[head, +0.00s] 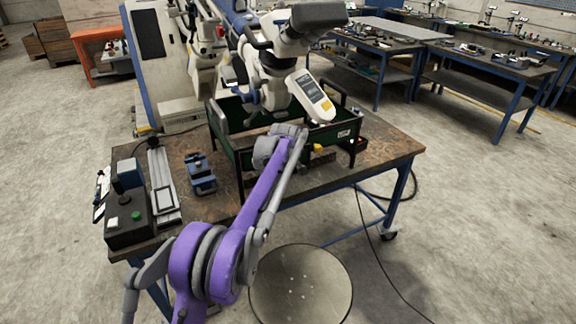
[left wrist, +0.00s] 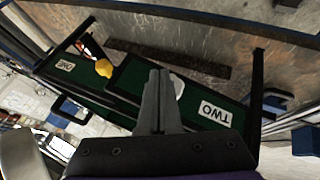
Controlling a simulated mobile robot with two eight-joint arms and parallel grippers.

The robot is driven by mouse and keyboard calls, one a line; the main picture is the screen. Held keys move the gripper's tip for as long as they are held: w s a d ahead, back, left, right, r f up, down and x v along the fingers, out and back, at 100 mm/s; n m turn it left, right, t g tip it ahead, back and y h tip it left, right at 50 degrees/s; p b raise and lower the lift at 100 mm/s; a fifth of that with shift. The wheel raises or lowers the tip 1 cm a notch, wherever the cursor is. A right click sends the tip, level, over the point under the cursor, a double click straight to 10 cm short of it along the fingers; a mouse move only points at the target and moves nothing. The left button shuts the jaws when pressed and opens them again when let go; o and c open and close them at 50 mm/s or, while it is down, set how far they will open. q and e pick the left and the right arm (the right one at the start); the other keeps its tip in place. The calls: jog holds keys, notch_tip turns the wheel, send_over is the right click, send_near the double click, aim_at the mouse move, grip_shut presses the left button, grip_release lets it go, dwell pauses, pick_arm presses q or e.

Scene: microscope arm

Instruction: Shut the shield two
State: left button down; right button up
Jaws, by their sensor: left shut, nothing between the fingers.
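Shield two is the green panel (left wrist: 215,118) labelled TWO, on the right of the left wrist view. A green panel labelled ONE (left wrist: 65,66) is at the left, with a yellow knob (left wrist: 104,68) near it. A pale rounded knob (left wrist: 178,87) shows beside my fingers, partly hidden. My left gripper (left wrist: 160,75) is shut and empty, its fingers in front of the green panels; contact cannot be told. In the head view my purple arm reaches the green frame (head: 226,150) on the bench, and the hand hides part of it. My right gripper is not in view.
A white microscope arm (head: 275,75) stands over the frame. A blue clamp (head: 201,174), a black control box (head: 130,218) and a flat grey fixture (head: 160,180) sit on the bench's left. A round stool (head: 300,285) stands in front. The bench's right end (head: 395,145) is clear.

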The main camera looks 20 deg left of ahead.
pick_arm(q)
jog(key=shift+n+y, duration=0.6)
jog(key=shift+n, duration=0.3)
jog(key=shift+w+a+p, duration=0.35)
jog(key=shift+w, duration=0.45)
jog(key=shift+w+a+p, duration=0.35)
jog(key=shift+w+a, duration=0.05)
jog(key=shift+w, duration=0.35)
jog(key=shift+w+a+p, duration=0.35)
jog(key=shift+w, duration=0.45)
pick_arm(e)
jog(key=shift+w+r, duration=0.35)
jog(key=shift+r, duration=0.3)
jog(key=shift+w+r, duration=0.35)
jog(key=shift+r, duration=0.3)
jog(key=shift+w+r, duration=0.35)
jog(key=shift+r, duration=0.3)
pick_arm(q)
jog(key=shift+s, duration=0.1)
